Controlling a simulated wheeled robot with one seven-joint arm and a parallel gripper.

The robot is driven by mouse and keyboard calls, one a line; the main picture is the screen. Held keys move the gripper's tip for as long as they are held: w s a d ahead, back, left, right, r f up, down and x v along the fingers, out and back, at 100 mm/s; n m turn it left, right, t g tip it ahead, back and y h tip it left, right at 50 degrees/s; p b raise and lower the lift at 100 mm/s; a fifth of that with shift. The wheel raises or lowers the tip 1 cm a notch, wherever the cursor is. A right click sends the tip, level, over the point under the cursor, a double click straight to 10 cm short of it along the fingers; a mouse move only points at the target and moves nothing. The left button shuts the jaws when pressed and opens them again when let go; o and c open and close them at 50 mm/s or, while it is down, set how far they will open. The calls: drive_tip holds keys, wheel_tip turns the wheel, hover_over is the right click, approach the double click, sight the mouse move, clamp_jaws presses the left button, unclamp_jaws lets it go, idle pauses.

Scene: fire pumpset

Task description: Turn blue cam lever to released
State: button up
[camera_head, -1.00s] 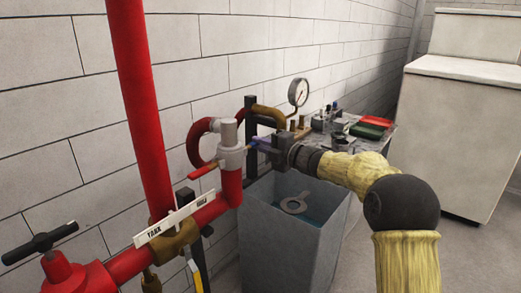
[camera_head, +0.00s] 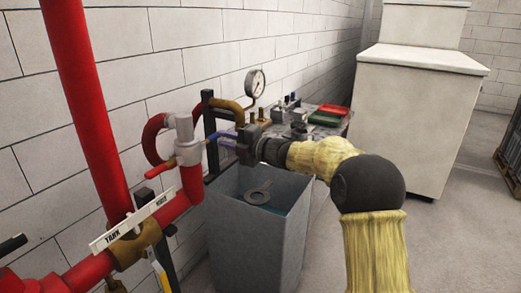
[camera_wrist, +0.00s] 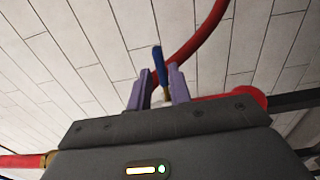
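The blue cam lever (camera_head: 212,138) sticks out beside the grey coupling (camera_head: 187,145) on the red pipework in the head view. In the wrist view the blue lever (camera_wrist: 158,62) stands between my two purple fingers, with a visible gap on each side. My gripper (camera_wrist: 160,71) is open around the lever and holds nothing that I can see. In the head view my gripper (camera_head: 229,134) points left at the coupling from its right side. The lever's pivot end is partly hidden behind my gripper body in the wrist view.
A red-handled lever (camera_head: 160,170) sits left of the coupling. A pressure gauge (camera_head: 255,83) and a brass pipe stand behind my gripper. A grey open tank (camera_head: 255,235) is below. A bench with red and green trays (camera_head: 328,114) lies behind.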

drive_tip(key=b+v, duration=0.1)
drive_tip(key=v, duration=1.3)
drive_tip(key=shift+d+b, duration=0.25)
drive_tip(key=shift+b, duration=0.05)
drive_tip(key=shift+s, duration=0.1)
drive_tip(key=s+d+f+m+t+h, duration=0.45)
drive_tip(key=d+f+m+h, duration=0.85)
drive_tip(key=m, duration=0.7)
drive_tip(key=s+d+f+m+g+h, duration=0.15)
drive_tip(key=s+f+m+g, duration=0.4)
drive_tip(key=s, duration=0.65)
drive_tip(key=s+d+f+m+g+h, duration=0.15)
drive_tip(key=s+f+m+g, duration=0.35)
drive_tip(key=s, duration=0.6)
wheel_tip(320, 180, up, 15)
drive_tip(key=s+p, duration=0.1)
drive_tip(key=p, duration=1.5)
drive_tip(key=shift+a, duration=0.5)
